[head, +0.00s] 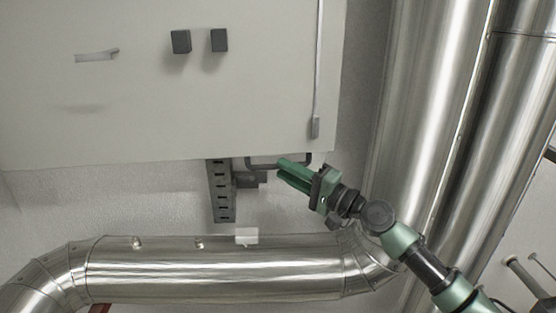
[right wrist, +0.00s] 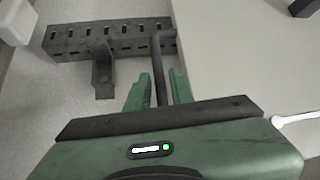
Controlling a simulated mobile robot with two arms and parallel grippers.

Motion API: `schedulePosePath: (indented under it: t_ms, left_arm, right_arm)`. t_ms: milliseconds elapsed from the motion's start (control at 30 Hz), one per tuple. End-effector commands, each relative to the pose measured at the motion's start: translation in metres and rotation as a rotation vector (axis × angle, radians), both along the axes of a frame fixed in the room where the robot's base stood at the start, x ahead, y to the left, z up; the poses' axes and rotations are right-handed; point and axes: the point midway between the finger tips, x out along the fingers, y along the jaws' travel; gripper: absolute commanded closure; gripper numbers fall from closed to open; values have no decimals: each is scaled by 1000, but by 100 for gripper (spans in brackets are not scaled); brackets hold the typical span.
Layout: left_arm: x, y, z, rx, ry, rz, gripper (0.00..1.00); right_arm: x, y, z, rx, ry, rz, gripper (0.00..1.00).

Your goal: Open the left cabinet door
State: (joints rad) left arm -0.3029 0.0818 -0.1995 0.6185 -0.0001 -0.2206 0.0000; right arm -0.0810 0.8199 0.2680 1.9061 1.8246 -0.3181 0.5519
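The cabinet (head: 230,100) is a broad pale panel filling the upper left of the head view. Two dark square blocks (head: 180,41) (head: 219,40) sit side by side near its top. I cannot make out a seam between doors. My right gripper (head: 281,171) is just below the cabinet's lower edge, beside a dark bent bar (head: 262,165). In the right wrist view, the green fingers (right wrist: 158,85) stand apart with the dark bar (right wrist: 156,62) showing between them. Small gaps show beside the bar. My left gripper is not in view.
A slotted dark bracket (head: 221,190) hangs under the cabinet, left of my right gripper. A shiny horizontal pipe (head: 220,270) runs below. Large vertical metal pipes (head: 425,100) stand to the right. A thin pale rod (head: 318,70) runs down the cabinet's right side.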

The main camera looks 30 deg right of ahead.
Motion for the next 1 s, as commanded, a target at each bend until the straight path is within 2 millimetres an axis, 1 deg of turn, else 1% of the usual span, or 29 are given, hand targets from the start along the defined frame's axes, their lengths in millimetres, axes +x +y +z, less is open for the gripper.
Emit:
schedulePosePath:
  t_ms: [33,200,333,567,600,667,700,1000]
  left_arm:
    - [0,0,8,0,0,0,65]
    - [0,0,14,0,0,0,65]
    - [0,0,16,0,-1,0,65]
    - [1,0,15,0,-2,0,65]
    - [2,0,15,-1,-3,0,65]
    - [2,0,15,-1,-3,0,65]
    - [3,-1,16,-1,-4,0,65]
    - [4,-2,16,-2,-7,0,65]
  right_arm:
    - [7,2,6,0,-2,-1,78]
    - [24,8,7,0,-2,-1,78]
    - [29,10,5,-1,0,-1,78]
    - [30,10,4,-1,1,-1,78]
    - [30,10,4,-1,1,-1,80]
    - [29,10,4,-1,1,-1,97]
    - [29,10,4,-1,1,-1,100]
    - [29,10,4,-1,1,-1,100]
